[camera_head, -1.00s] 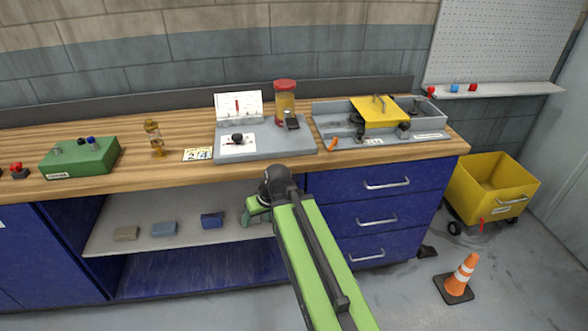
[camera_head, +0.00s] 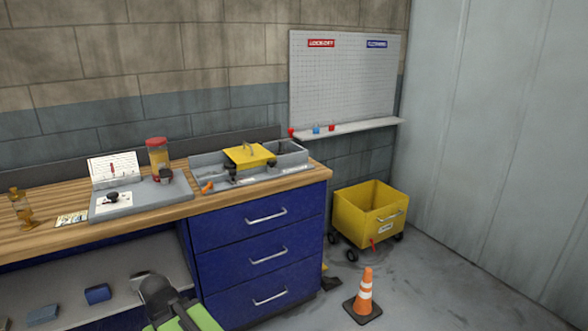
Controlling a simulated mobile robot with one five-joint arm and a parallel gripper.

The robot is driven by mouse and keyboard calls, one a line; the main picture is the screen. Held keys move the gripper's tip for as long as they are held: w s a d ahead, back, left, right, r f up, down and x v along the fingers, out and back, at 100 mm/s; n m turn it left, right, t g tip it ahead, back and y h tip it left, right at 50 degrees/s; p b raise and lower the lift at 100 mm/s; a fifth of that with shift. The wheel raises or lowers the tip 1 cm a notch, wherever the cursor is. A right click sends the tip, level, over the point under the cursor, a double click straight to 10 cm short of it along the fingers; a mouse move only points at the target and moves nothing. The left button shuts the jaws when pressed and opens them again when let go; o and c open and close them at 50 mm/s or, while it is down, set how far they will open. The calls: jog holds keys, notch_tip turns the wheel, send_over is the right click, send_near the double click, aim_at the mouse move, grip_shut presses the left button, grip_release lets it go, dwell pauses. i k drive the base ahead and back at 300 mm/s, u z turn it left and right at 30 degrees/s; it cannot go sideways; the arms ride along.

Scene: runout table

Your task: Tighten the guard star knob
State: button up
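The yellow guard (camera_head: 250,154) with a metal handle sits over the grey runout tray at the right end of the workbench. Dark knobs show at its front: one near its right corner (camera_head: 272,163) and one at its left (camera_head: 232,173). Which is the star knob, and how tight either is, I cannot tell. My arm's dark wrist (camera_head: 157,292) is at the bottom of the view, in front of the bench and well below the guard. It touches no knob. My gripper's fingers cannot be made out.
A grey panel (camera_head: 140,200) with a black knob and a red-lidded jar (camera_head: 157,158) stand left of the guard. A yellow cart (camera_head: 370,214) and traffic cone (camera_head: 364,297) stand on the floor to the right.

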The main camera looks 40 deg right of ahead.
aim_at(272, 163)
jog(key=u, duration=0.05)
jog(key=k, duration=0.55)
jog(key=z, duration=0.55)
jog(key=i, duration=1.7)
jog(key=u, duration=0.6)
